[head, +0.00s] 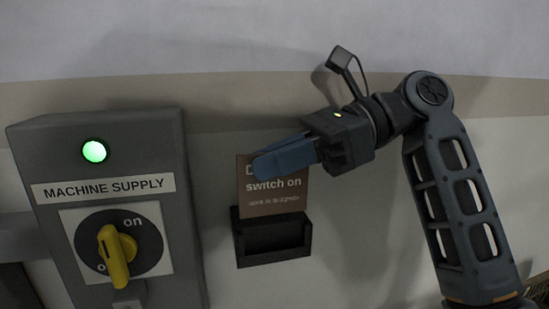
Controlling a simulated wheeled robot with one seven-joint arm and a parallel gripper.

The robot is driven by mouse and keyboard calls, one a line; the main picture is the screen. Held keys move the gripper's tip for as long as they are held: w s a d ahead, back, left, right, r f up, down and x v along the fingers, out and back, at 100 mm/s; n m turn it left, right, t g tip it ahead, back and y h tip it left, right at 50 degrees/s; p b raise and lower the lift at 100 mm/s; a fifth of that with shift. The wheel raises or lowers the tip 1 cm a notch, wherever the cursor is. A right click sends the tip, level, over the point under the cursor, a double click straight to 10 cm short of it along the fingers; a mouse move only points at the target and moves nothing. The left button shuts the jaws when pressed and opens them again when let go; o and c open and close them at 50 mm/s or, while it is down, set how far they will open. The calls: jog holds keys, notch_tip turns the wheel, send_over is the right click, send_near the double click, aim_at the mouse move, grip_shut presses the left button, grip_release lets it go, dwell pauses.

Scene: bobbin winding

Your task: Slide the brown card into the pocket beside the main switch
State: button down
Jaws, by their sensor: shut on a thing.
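The brown card (272,199) shows pale printing that includes "switch on"; its upper part is partly covered by my fingers. My gripper (256,168) comes from the right and is shut on the card's upper part with its blue fingers. The dark pocket (273,254) is on the wall just below the card. The card's lower edge is at the pocket's top rim; I cannot tell whether it is inside. The main switch (117,254) is a yellow handle on a black dial, on the grey box to the left.
The grey box (180,190) is labelled "MACHINE SUPPLY" and carries a lit green lamp (94,151). It stands out from the wall left of the pocket. The wall right of the pocket is bare up to my arm.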

aim_at(259, 216)
jog(key=shift+f, duration=0.15)
jog(key=shift+f, duration=2.75)
jog(key=shift+f, duration=0.5)
jog(key=c, duration=1.1)
grip_release()
jog(key=shift+b+v, duration=0.65)
jog(key=shift+v, duration=3.25)
